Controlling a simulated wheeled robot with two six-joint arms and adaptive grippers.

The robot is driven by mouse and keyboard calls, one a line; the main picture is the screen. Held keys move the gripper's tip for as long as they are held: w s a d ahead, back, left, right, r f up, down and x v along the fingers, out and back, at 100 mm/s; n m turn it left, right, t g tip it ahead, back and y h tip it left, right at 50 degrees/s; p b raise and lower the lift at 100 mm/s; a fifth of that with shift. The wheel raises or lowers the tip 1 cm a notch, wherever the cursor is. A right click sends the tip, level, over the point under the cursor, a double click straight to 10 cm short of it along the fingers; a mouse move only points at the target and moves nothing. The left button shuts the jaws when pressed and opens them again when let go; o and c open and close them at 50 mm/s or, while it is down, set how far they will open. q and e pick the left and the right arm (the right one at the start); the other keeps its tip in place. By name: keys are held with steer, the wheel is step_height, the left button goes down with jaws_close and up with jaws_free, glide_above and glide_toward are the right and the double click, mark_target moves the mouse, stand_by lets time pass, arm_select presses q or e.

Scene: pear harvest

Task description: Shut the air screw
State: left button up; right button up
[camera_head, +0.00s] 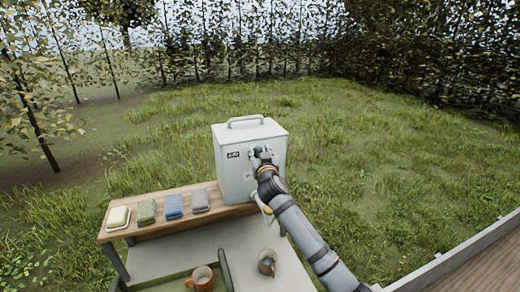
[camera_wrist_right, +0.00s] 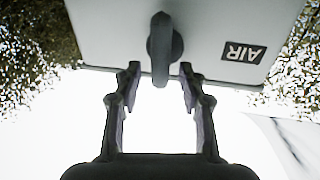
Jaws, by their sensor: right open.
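The light grey box (camera_head: 232,178) with a top handle stands on the wooden shelf, its AIR label (camera_head: 233,155) facing me. In the right wrist view the box (camera_wrist_right: 110,30) appears upside down, with the AIR label (camera_wrist_right: 243,53) right of the air screw (camera_wrist_right: 164,45), a dark grey knob with a long wing. My right gripper (camera_wrist_right: 160,72) is open, its two fingers on either side of the wing's end, with gaps on both sides. In the head view the right gripper (camera_head: 261,155) is at the box front and hides the screw. My left gripper is out of view.
Folded cloths in green (camera_head: 147,211), blue (camera_head: 173,206) and grey (camera_head: 200,201), and a pale soap-like block (camera_head: 118,216), lie on the wooden shelf (camera_head: 160,228). A brown mug (camera_head: 203,280) and a grey mug (camera_head: 267,262) stand lower, in front. Grass surrounds the bench.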

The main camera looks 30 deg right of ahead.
jaws_close()
